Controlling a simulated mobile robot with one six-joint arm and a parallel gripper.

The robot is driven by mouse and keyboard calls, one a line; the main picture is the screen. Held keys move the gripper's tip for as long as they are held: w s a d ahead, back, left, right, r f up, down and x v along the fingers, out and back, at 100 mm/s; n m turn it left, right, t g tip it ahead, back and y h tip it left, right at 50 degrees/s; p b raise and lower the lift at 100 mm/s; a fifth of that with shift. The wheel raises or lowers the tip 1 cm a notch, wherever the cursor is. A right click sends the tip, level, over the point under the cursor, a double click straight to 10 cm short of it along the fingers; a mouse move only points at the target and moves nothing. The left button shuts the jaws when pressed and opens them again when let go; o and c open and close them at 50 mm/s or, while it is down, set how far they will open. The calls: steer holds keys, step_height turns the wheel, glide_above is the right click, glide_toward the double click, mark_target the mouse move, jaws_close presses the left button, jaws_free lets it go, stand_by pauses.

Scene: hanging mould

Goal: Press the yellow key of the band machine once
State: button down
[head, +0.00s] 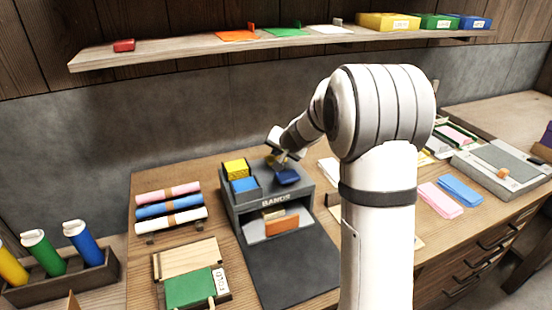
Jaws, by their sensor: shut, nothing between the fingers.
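The band machine (276,202) is a dark grey box with "BANDS" on its front, standing on the bench left of my arm. On its top left are a yellow block (236,167) and a blue block (244,184) in a dark holder. A dark blue key-like piece (287,177) is on its top right. My gripper (283,163) is shut and empty, pointing down over the back right of the machine's top, just behind the blue piece. I cannot make out a separate yellow key; my gripper may hide part of the top. Contact cannot be told.
An orange piece (282,224) lies in the machine's front opening. Left are rolls on a rack (170,211) and a green folder (190,289). A shelf (190,53) runs above at the back. Pink strips (440,201) lie right of my arm. A dark mat (290,268) lies in front.

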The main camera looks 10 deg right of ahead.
steer(key=shift+f+b, duration=0.8)
steer(key=shift+b, duration=0.15)
stand_by(0.5)
steer(key=shift+r, duration=0.15)
stand_by(0.3)
steer(key=shift+r+p, duration=1.05)
steer(key=shift+r, duration=0.1)
step_height(320, 180, up, 5)
steer(key=p, duration=0.4)
steer(key=shift+s, duration=0.1)
